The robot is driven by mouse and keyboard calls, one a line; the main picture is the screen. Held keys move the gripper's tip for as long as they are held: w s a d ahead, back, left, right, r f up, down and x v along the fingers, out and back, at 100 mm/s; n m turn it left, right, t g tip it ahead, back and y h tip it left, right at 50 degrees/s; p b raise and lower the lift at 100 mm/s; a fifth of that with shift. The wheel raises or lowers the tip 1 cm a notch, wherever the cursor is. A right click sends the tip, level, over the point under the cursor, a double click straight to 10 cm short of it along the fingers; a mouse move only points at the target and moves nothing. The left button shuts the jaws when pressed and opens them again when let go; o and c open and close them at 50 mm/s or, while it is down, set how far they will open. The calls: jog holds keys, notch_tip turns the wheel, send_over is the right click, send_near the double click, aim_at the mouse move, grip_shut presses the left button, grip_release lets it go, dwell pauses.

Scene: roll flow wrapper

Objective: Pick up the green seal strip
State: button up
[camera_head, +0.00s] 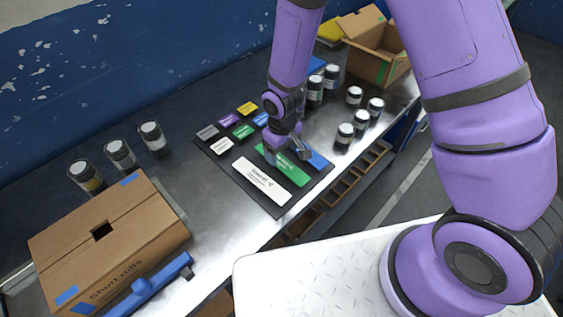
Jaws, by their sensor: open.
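A long green strip (291,172) with white lettering lies on the dark mat (274,209), beside a white strip (262,183). A blue strip (318,161) lies on its other side, partly hidden by my gripper. My gripper (286,157) is open, pointing down over the far end of the green strip. Its fingers and wrist hide that end, and I cannot tell whether they touch the strip. A small green card (243,131) also lies on the mat among several small coloured cards.
More jars (120,154) stand at the left behind a closed cardboard box (134,231) and a blue tool (150,288). An open carton (373,68) stands at the far end. Wooden compartments (342,188) line the bench front.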

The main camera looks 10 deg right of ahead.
aim_at(281, 162)
jog(key=shift+w+f, duration=0.15)
jog(key=shift+f, duration=1.85)
jog(key=c, duration=1)
jog(key=shift+r, duration=0.15)
